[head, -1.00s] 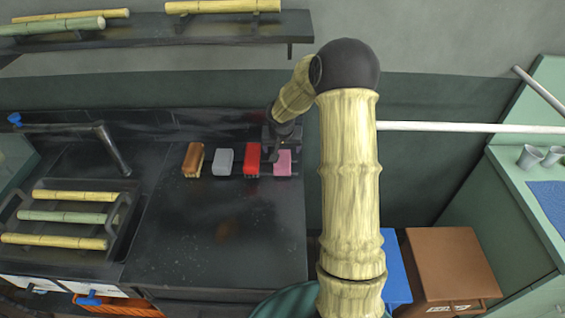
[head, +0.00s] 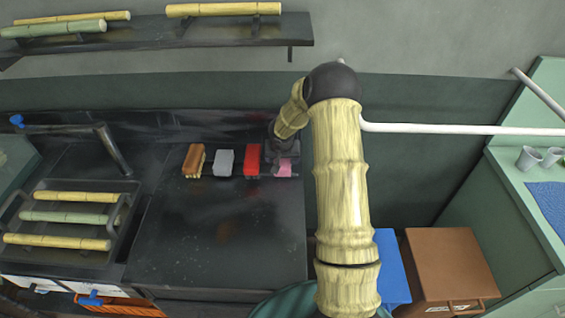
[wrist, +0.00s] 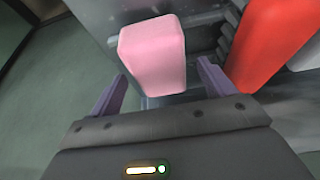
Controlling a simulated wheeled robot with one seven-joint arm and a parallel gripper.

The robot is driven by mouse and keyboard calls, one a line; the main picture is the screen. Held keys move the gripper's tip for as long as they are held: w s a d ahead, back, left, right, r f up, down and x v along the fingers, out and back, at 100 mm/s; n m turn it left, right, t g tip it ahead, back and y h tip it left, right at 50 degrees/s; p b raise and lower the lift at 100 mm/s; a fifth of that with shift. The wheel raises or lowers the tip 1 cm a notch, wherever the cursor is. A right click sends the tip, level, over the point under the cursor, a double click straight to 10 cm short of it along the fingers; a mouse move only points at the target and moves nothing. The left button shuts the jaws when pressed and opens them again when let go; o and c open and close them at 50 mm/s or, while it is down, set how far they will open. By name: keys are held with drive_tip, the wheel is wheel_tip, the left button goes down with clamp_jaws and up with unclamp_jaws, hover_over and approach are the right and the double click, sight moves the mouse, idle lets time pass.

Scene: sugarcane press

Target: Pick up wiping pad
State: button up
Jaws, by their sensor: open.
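A pink block-shaped pad (head: 284,171), which I take to be the wiping pad, is at the right end of a row on the dark counter (head: 228,235). In the wrist view the pink pad (wrist: 153,56) stands ahead of my gripper (wrist: 160,74), between the lines of its two purple fingers. The fingers are apart, and I cannot tell whether either touches the pad. In the head view my gripper (head: 285,154) is at the pad and hides its far part.
A red brush-like block (head: 252,159) stands close left of the pad, with a grey block (head: 224,162) and a brown brush (head: 194,160) further left. It also shows in the wrist view as a red block (wrist: 268,43). The counter's front is clear.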

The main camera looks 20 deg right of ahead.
drive_tip(key=shift+x, duration=0.8)
drive_tip(key=shift+f+b, duration=0.2)
drive_tip(key=shift+b, duration=0.2)
idle(0.4)
drive_tip(key=c, duration=1.1)
